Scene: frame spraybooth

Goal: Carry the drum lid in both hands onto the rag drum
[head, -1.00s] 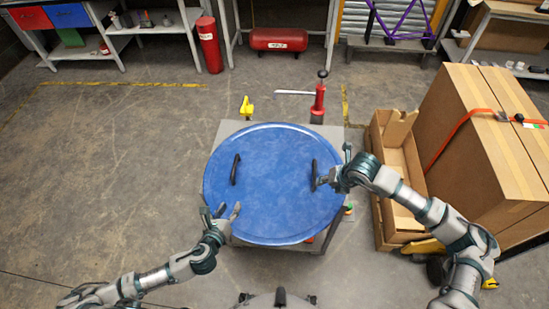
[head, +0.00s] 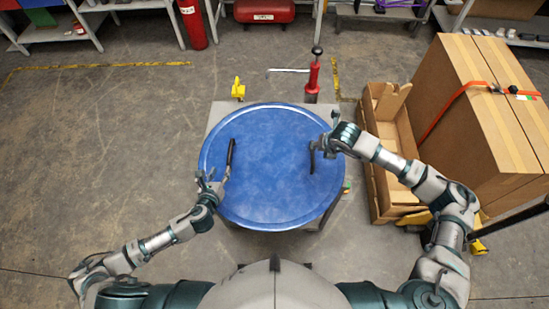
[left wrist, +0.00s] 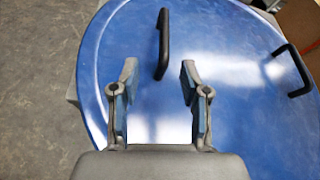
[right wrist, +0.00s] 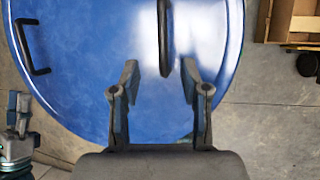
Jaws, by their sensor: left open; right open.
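The drum lid (head: 270,185) is a large round blue disc lying flat on a grey stand or cart, mostly hidden under it. It has a black left handle (head: 230,155) and a black right handle (head: 312,158). I cannot make out a rag drum.
A red hand pump (head: 313,78) with a lever and a yellow item (head: 238,88) stand just behind the lid. An open cardboard box (head: 395,150) and a tall strapped carton (head: 470,115) are close on the right. The floor at left (head: 90,150) is clear.

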